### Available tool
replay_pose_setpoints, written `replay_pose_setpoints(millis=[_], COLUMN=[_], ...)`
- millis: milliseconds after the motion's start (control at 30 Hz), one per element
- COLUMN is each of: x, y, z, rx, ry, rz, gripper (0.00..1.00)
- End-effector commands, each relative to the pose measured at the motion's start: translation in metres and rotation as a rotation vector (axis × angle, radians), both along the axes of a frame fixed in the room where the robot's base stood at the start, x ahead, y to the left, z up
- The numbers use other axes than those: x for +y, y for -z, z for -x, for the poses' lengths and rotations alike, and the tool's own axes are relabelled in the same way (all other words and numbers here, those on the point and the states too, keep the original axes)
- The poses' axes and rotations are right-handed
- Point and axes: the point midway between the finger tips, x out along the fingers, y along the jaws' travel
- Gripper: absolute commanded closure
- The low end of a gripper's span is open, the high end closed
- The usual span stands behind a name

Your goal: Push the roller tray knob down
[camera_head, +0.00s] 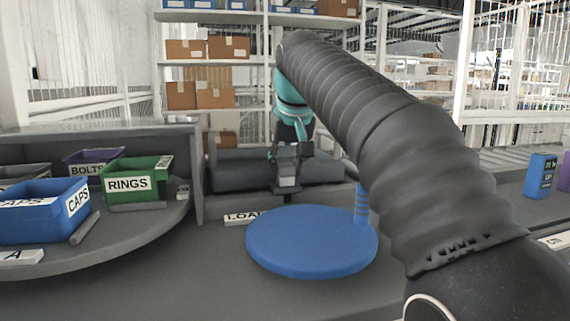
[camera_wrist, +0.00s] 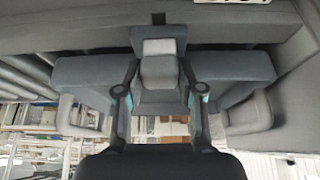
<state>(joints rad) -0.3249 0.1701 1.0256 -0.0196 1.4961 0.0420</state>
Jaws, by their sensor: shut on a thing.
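The roller tray is a dark grey low unit (camera_head: 235,172) behind the blue round disc in the head view. The knob is a small grey block with a lighter face (camera_head: 287,182) at the front of the tray. My gripper (camera_head: 289,162) comes down on it from above, dark with teal parts. In the wrist view the knob (camera_wrist: 158,72) lies between the two fingers of my gripper (camera_wrist: 160,88), and the fingers are shut on it. The grey tray body (camera_wrist: 95,82) spreads on both sides of it. The knob's underside is hidden.
A blue round disc (camera_head: 312,240) stands close in front of the knob, with a ribbed blue post (camera_head: 361,205) beside it. At left, a round grey shelf holds a green RINGS bin (camera_head: 138,182) and a blue CAPS bin (camera_head: 40,212). A blue box (camera_head: 540,176) stands at right.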

Motion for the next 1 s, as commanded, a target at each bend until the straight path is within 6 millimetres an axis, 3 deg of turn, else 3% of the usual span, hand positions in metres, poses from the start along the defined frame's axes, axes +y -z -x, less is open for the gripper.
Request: replay_pose_setpoints(millis=[867, 900, 967, 1000], x=[0.0, 0.0, 0.0, 0.0], y=[0.016, 0.016, 0.016, 0.016], z=[0.0, 0.0, 0.0, 0.0], rx=[0.001, 0.001, 0.001, 0.001], ry=[0.0, 0.0, 0.0, 0.0], rz=[0.0, 0.0, 0.0, 0.0], gripper=[0.85, 0.53, 0.38, 0.38])
